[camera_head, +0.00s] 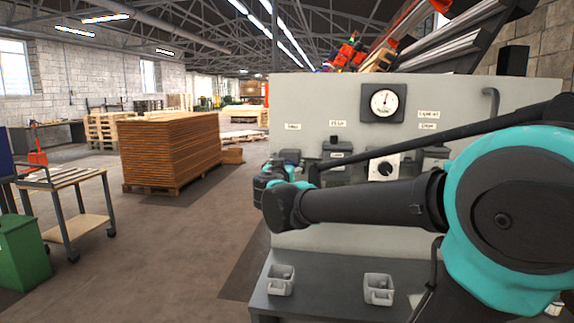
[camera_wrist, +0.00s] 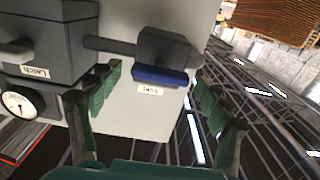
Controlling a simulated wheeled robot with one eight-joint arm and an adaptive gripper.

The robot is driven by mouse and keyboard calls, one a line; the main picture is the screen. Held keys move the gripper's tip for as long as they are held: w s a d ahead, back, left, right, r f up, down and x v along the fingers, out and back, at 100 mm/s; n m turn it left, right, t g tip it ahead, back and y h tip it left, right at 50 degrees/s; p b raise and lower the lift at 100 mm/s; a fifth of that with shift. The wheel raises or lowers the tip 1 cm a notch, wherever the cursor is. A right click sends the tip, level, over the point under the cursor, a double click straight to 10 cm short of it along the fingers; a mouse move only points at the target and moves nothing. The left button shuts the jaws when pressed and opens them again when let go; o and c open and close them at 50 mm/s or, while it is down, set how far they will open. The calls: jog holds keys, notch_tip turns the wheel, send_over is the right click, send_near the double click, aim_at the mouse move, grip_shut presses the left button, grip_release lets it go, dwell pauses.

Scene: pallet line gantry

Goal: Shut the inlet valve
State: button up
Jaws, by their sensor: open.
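The inlet valve shows in the wrist view as a dark grey body (camera_wrist: 165,48) with a dark blue handle (camera_wrist: 160,76) lying across it. A small white label (camera_wrist: 151,90), upside down and hard to read, is beside the handle on the pale panel. My gripper (camera_wrist: 157,80) is open, with one green-padded finger on each side of the handle in the picture. I see no clear contact, and the depth gap cannot be told. In the head view the valve (camera_head: 290,156) is at the panel's left end, partly behind my wrist.
The pale panel (camera_head: 300,95) carries a round gauge (camera_head: 384,102), a white dial plate (camera_head: 384,168) and dark boxes. A dark box (camera_wrist: 45,40) stands close beside the valve. Two small bins (camera_head: 280,280) sit on the ledge below. Open floor lies left, with a cart (camera_head: 70,187).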

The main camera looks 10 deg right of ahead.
jog(key=shift+w+d, duration=0.25)
jog(key=shift+w, duration=0.4)
jog(key=shift+c, duration=0.4)
jog(key=c, duration=1.1)
